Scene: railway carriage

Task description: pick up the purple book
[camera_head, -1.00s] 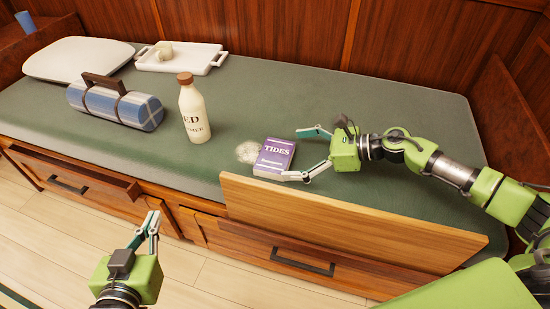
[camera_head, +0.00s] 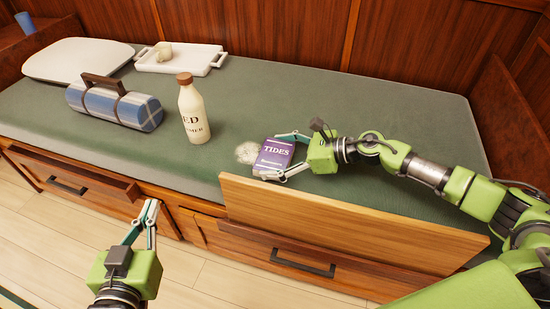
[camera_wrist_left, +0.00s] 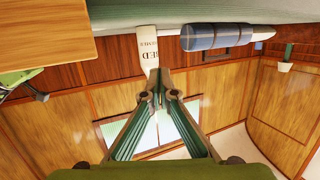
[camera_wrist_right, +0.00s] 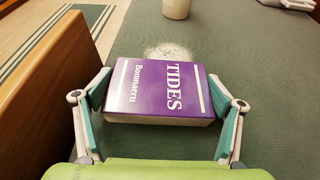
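The purple book (camera_head: 274,155), titled "TIDES", lies flat on the green bench top, near its front edge. My right gripper (camera_head: 283,157) reaches in from the right with its fingers apart, one on each side of the book. In the right wrist view the book (camera_wrist_right: 160,90) sits between the two fingers, which are very close to its side edges; firm contact cannot be made out. My left gripper (camera_head: 150,204) is in front of the bench, away from the book. Its fingertips (camera_wrist_left: 159,75) are together with nothing between them.
A raised wooden board (camera_head: 340,220) stands along the bench's front edge, just before the book. A cream bottle (camera_head: 194,112), a blue plaid roll (camera_head: 115,106) and a white tray (camera_head: 200,62) stand to the left. A pale patch (camera_head: 246,152) touches the book's left.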

